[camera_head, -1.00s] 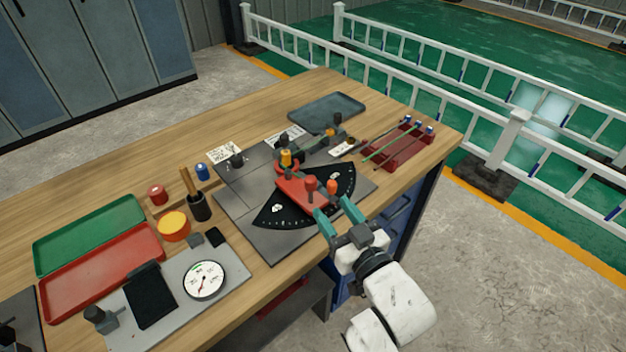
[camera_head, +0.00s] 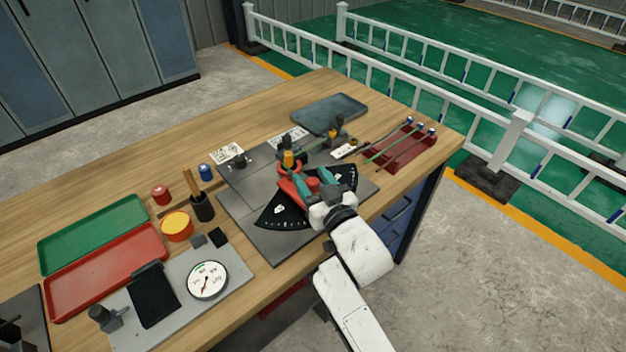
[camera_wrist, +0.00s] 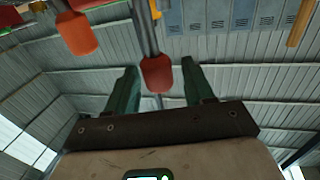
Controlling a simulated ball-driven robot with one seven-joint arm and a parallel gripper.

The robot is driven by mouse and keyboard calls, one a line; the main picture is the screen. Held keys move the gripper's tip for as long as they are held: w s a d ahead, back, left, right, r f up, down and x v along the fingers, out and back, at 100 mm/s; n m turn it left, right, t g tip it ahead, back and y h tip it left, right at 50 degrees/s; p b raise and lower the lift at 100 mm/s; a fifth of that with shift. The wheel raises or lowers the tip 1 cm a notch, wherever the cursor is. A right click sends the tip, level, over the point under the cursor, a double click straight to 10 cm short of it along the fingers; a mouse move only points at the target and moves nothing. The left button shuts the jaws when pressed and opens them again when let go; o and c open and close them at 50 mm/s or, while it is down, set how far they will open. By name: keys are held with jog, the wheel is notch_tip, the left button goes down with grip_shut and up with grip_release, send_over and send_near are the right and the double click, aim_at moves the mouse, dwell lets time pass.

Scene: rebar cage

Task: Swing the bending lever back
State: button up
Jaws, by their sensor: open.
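The bender stands on a grey plate (camera_head: 240,185) on the bench, with a black dial sector (camera_head: 274,212). Its red bending lever (camera_head: 287,188) lies over the sector, partly hidden by my gripper. My gripper (camera_head: 311,178) is at the lever's outer end, with teal fingers apart. In the wrist view, my gripper (camera_wrist: 160,63) is open, and a red handle knob (camera_wrist: 157,74) shows between its fingers with gaps on both sides. A second red-orange knob (camera_wrist: 77,33) is left of the fingers.
A red rack (camera_head: 405,152) with thin rods is right of the bender. A dark grey tray (camera_head: 328,113) lies behind. Green (camera_head: 95,232) and red (camera_head: 105,270) trays, a yellow-topped tin (camera_head: 176,225) and a dial gauge (camera_head: 207,279) are on the left.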

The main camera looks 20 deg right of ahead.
grip_shut()
dwell(0.4)
jog(key=shift+a+f+b, duration=0.25)
jog(key=shift+b, duration=0.85)
jog(key=shift+a+h+b, duration=0.1)
jog(key=shift+h+b, duration=0.2)
jog(key=shift+b, duration=0.3)
jog(key=b, duration=0.3)
jog(key=shift+a+f+m+h, duration=0.15)
jog(key=shift+a+m+h, duration=0.15)
jog(key=shift+m, duration=0.1)
jog(key=w+a+m+g+h+b, duration=0.1)
jog(key=a+m+h+b, duration=0.4)
jog(key=b, duration=1)
jog(key=shift+w+a+r+g+h+b, duration=0.35)
jog(key=shift+a+h, duration=0.3)
jog(key=shift+h, duration=0.75)
